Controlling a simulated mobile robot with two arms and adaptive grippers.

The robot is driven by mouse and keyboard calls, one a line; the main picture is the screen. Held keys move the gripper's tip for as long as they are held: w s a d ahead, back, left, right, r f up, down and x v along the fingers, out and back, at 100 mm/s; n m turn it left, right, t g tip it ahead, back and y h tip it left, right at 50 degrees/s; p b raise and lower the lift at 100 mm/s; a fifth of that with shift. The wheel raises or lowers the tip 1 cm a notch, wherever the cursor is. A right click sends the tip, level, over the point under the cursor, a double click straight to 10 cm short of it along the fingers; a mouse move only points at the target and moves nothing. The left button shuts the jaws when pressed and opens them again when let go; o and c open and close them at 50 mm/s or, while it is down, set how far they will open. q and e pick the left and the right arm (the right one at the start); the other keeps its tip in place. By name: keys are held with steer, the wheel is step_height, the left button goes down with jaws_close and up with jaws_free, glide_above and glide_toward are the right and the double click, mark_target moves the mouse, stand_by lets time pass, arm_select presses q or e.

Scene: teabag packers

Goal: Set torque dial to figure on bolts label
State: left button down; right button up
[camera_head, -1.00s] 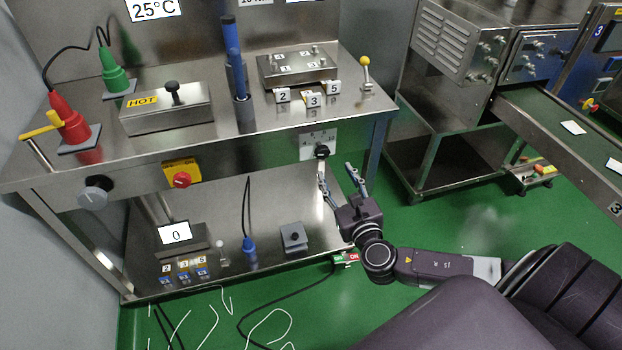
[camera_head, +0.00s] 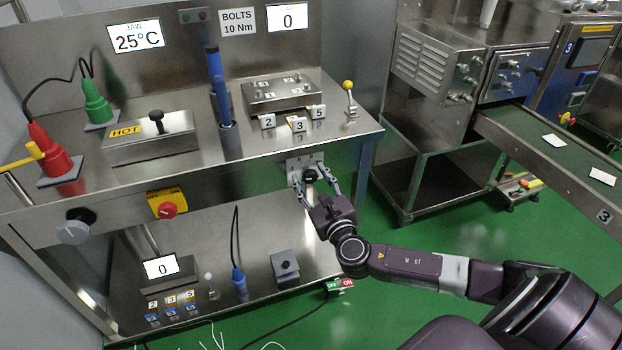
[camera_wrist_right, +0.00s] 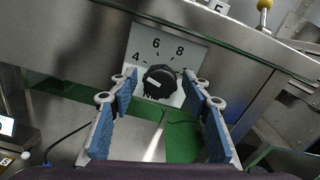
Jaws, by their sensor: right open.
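The torque dial is a black knob (camera_wrist_right: 159,79) on a pale scale plate (camera_wrist_right: 172,52) on the bench's front. In the right wrist view I read 4, 6 and 8; the rest of the scale is unclear. The knob's white mark points left, toward the low side near 4. In the head view the knob (camera_head: 310,174) sits below the bench top. The bolts label (camera_head: 238,22) reads "BOLTS 10 Nm". My right gripper (camera_head: 317,187) is open, its fingers on either side of the knob; contact cannot be told. My left gripper is out of view.
The bench top edge (camera_head: 340,138) lies just above the dial. A yellow-knobbed lever (camera_head: 349,100) stands above it at the right. A yellow box with a red knob (camera_head: 168,207) is to the left. A conveyor (camera_head: 550,158) stands at the right, with green floor between.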

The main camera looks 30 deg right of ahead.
steer(key=c, duration=1.2)
